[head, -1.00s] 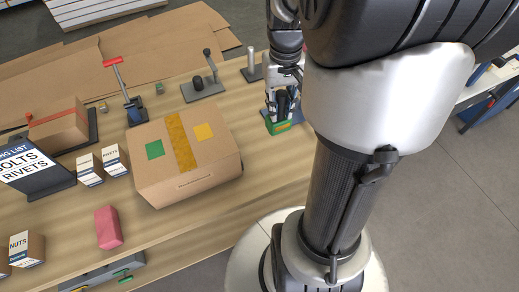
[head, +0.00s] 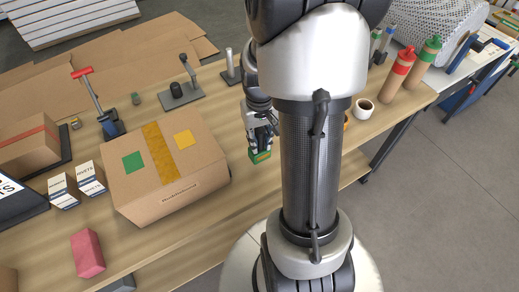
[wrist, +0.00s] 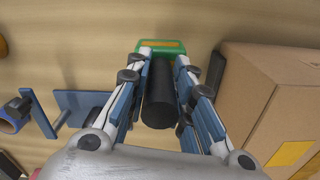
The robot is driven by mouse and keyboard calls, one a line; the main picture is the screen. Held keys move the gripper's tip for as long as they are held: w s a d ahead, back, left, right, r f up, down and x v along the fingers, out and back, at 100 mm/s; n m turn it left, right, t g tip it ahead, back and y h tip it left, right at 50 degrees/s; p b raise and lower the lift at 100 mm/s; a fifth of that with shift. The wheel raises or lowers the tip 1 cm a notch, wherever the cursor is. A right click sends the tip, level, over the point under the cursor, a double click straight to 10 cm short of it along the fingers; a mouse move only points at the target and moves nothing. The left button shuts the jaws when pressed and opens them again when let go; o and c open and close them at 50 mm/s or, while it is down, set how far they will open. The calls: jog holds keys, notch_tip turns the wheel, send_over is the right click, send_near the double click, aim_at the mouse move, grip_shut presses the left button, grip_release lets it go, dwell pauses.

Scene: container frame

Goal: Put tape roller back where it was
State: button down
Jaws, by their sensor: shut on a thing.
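My gripper (head: 262,140) is shut on a green-ended tool with a thick black handle, which I take to be the tape roller (head: 261,156). In the wrist view the black handle lies between my gripper's fingers (wrist: 162,75), with the green end (wrist: 163,46) just beyond the tips. The tool is low over the wooden table (head: 217,150); I cannot tell whether it touches. A blue plate-like stand (wrist: 85,104) shows to the left in the wrist view. My arm hides that part of the table in the head view.
A taped cardboard box (head: 165,165) stands close to the left of my gripper. Post stands (head: 182,92) are behind. A pink block (head: 87,253) lies front left.

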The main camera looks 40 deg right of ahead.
aim_at(260, 149)
jog(key=shift+f+b, duration=0.65)
jog(key=shift+f, duration=1.4)
jog(key=shift+f, duration=0.15)
jog(key=c, duration=1.4)
grip_release()
